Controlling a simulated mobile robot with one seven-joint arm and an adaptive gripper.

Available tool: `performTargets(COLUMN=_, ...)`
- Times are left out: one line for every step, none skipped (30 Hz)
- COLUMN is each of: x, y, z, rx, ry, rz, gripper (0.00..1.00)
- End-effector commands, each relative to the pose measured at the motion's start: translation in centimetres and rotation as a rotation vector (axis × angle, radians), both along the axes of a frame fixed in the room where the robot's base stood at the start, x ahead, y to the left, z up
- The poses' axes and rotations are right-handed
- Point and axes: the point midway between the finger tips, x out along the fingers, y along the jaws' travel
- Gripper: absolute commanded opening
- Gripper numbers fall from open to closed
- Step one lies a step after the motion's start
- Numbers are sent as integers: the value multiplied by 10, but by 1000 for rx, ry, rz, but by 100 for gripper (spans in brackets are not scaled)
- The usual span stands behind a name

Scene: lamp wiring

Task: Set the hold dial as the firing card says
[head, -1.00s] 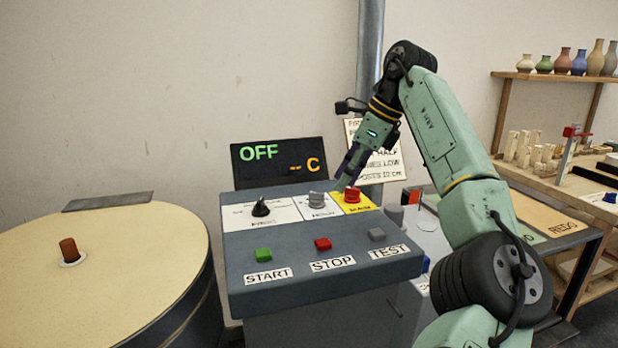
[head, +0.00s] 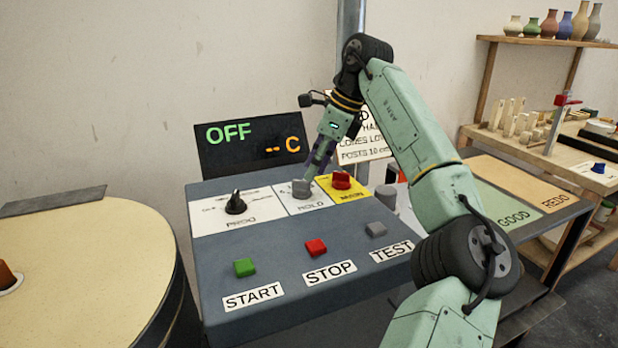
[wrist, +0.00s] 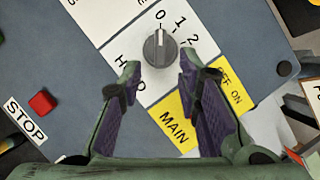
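The hold dial (head: 302,188) is a grey knob on a white plate of the kiln panel. In the wrist view the hold dial (wrist: 160,48) has its pale line toward 0, with 1 and 2 marked to the right. My gripper (head: 312,175) is just above the dial, pointing down. In the wrist view my gripper (wrist: 158,70) is open, with the dial showing between and slightly beyond the fingertips; contact is not visible.
The red main knob (head: 342,180) sits close right of the hold dial. The black program knob (head: 235,203) is left. Green start (head: 244,267), red stop (head: 316,247) and grey test (head: 376,229) buttons line the front. The display (head: 250,143) reads OFF.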

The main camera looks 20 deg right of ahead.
Motion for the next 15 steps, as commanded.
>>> performTargets(x=1, y=3, z=-8, rx=2, ry=1, rz=2, gripper=31)
performTargets(x=3, y=4, z=-12, rx=1, ry=0, rz=1, gripper=31)
performTargets(x=4, y=6, z=-17, rx=1, ry=1, rz=0, gripper=31)
performTargets(x=5, y=7, z=-20, rx=0, ry=1, rz=0, gripper=31)
performTargets(x=5, y=8, z=-22, rx=-1, ry=1, rz=0, gripper=31)
performTargets(x=6, y=9, z=-26, rx=0, ry=0, rz=0, gripper=31)
performTargets(x=7, y=9, z=-28, rx=0, ry=0, rz=0, gripper=31)
performTargets(x=7, y=10, z=-29, rx=1, ry=-1, rz=0, gripper=31)
performTargets(x=7, y=11, z=-30, rx=1, ry=-1, rz=0, gripper=31)
performTargets(x=8, y=11, z=-31, rx=0, ry=-1, rz=0, gripper=31)
performTargets(x=8, y=11, z=-32, rx=0, ry=-1, rz=0, gripper=31)
performTargets(x=8, y=11, z=-32, rx=0, ry=-1, rz=0, gripper=31)
performTargets(x=8, y=11, z=-32, rx=0, ry=-1, rz=0, gripper=31)
performTargets(x=8, y=11, z=-32, rx=0, ry=-1, rz=0, gripper=31)
performTargets(x=8, y=11, z=-32, rx=0, ry=-1, rz=0, gripper=31)
